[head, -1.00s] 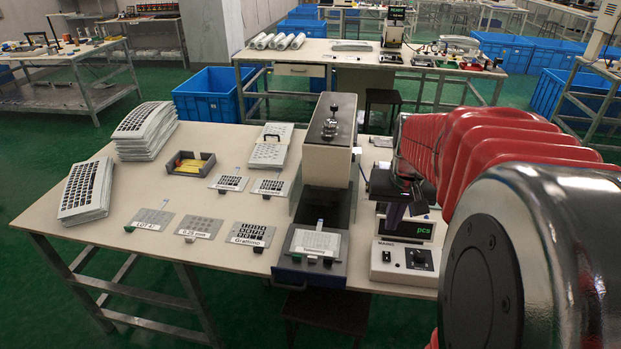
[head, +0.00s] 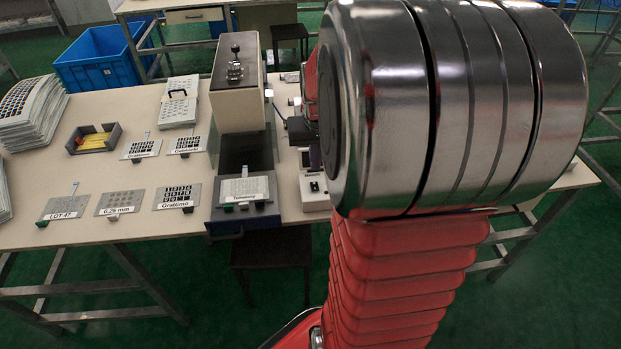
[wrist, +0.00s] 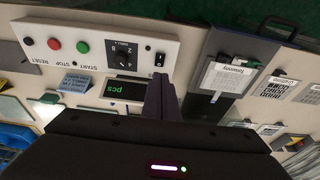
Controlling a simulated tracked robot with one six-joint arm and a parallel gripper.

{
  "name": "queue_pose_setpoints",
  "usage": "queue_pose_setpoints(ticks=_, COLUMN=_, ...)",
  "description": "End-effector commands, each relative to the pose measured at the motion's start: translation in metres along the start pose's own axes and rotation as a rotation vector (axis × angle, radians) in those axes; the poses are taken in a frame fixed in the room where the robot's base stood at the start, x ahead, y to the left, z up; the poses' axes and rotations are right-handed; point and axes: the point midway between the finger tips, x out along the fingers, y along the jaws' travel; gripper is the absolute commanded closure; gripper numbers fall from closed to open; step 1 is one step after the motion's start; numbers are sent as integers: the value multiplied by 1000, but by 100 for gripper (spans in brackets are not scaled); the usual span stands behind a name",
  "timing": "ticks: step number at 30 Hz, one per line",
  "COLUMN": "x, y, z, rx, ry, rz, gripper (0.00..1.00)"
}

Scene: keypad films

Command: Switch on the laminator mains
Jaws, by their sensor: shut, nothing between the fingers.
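In the wrist view, which looks upside down, a white control box (wrist: 95,42) carries a black rocker switch (wrist: 160,59) at its right end. I cannot tell the rocker's setting. My gripper (wrist: 161,88) is shut and empty, its tips pictured just below the rocker; contact is not visible.
A green "pcs" display (wrist: 125,91) is close to my fingers. A labelled plate lies on the press's front tray (head: 246,188). Several keypad plates (head: 178,197), film stacks (head: 30,110) and a dark tray of yellow pieces (head: 94,138) occupy the table's left side.

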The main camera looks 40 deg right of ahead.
Motion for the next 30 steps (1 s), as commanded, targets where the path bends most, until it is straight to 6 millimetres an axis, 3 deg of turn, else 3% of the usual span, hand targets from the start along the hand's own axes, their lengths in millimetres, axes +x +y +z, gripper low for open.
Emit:
queue_pose_setpoints(ticks=11, x=54, y=0, z=1, rx=0, ry=-3, rz=0, gripper=100)
queue_pose_setpoints(ticks=18, x=81, y=0, z=12, rx=0, ry=-2, rz=0, gripper=100)
queue_pose_setpoints(ticks=30, x=87, y=0, z=14, rx=1, ry=0, rz=0, gripper=100)
